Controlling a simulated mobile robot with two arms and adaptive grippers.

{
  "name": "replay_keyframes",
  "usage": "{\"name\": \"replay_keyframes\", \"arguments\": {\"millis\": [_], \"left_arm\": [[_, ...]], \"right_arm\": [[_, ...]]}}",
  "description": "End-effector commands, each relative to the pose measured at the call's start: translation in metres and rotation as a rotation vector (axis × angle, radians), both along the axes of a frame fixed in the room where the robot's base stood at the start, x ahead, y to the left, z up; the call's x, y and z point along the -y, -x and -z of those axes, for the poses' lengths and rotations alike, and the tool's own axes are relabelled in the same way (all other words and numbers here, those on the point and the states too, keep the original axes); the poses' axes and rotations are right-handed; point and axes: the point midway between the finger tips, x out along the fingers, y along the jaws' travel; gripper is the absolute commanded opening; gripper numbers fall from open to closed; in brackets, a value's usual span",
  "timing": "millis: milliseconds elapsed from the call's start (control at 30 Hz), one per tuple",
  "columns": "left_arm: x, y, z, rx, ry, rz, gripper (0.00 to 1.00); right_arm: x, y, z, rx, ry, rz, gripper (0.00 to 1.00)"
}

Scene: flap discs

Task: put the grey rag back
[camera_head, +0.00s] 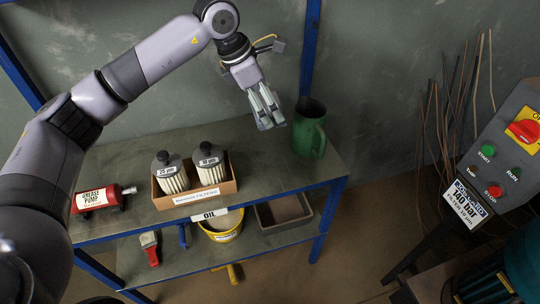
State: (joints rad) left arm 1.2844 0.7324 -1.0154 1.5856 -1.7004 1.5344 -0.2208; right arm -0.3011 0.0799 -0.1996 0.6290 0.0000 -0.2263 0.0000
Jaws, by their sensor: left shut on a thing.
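My left gripper (266,112) hangs above the back of the shelf's top board, just left of a green jug (308,132). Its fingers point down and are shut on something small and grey. This looks like the grey rag, but it is mostly hidden by the fingers and its outline is hard to make out. No other grey rag shows on the shelf. My right gripper is not in view.
The top board (262,163) also bears a cardboard box (197,199) with two filters and a red grease pump (99,199). Below are a yellow bucket (228,236), a dark tray (284,212) and a red-handled brush (152,254). A control panel (495,165) stands right.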

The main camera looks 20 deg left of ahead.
Motion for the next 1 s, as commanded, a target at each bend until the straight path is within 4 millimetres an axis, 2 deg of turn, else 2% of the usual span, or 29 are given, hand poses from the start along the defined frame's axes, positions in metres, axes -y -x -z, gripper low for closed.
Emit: {"name": "replay_keyframes", "arguments": {"millis": [167,400,600,867,1000], "left_arm": [[0.0,0.001,0.032,-0.01,-0.002,-0.013,0.69],[0.0,0.001,0.097,-0.01,-0.001,-0.013,0.69],[0.0,0.001,0.14,-0.005,-0.001,-0.011,0.69],[0.0,0.0,0.161,-0.005,0.0,-0.011,0.69],[0.0,0.001,0.181,-0.007,-0.001,-0.011,0.69]], "right_arm": [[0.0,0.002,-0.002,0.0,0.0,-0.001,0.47],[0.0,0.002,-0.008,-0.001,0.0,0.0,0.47],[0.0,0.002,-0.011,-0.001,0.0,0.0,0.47],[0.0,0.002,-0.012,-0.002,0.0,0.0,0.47],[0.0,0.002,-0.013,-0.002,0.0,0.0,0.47]]}}
